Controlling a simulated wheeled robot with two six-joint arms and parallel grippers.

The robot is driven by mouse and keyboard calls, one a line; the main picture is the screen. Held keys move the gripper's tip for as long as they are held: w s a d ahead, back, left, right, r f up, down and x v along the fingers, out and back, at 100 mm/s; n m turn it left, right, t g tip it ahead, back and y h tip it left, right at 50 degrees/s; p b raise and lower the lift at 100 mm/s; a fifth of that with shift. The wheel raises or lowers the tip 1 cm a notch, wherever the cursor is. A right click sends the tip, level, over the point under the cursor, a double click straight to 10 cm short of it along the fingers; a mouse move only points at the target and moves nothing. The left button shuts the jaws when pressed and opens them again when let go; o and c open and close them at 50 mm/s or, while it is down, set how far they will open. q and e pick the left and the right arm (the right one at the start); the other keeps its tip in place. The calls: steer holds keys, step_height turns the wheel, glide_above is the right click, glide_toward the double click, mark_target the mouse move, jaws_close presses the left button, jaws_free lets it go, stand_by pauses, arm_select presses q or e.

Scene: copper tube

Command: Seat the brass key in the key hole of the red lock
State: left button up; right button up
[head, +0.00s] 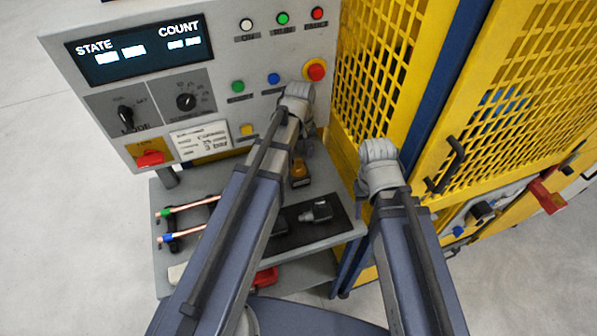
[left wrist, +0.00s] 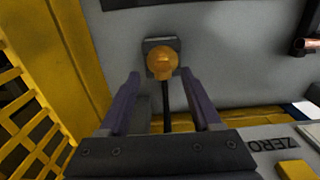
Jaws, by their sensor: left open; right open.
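The brass key (head: 299,172) stands on the grey shelf below the control panel, and its rounded yellow head shows in the left wrist view (left wrist: 162,66) over a small dark square base. My left gripper (head: 305,146) is just behind it, partly hidden by its own wrist. In the left wrist view it is open (left wrist: 163,100), its fingers apart with the key head between and beyond their tips. My right gripper (head: 362,195) is open beside the shelf's right edge, mostly hidden. A red block (head: 547,197) on the cage may be the red lock; its key hole is not visible.
The control panel (head: 215,100) stands behind the shelf, with a red switch (head: 150,160) on a yellow plate. Copper tubes (head: 190,207) lie on the left of the shelf. A dark mat (head: 340,222) bears grey parts. The yellow cage (head: 375,75) rises at the right.

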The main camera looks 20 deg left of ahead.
mark_target(298, 159)
arm_select(q)
steer(key=shift+s+f, duration=0.1)
arm_select(e)
steer(key=shift+f, duration=0.1)
arm_select(q)
steer(key=f+b, duration=0.5)
steer(key=shift+a, duration=0.25)
arm_select(e)
step_height(298, 159, down, 5)
steer(key=shift+f, duration=0.1)
arm_select(q)
jaws_close()
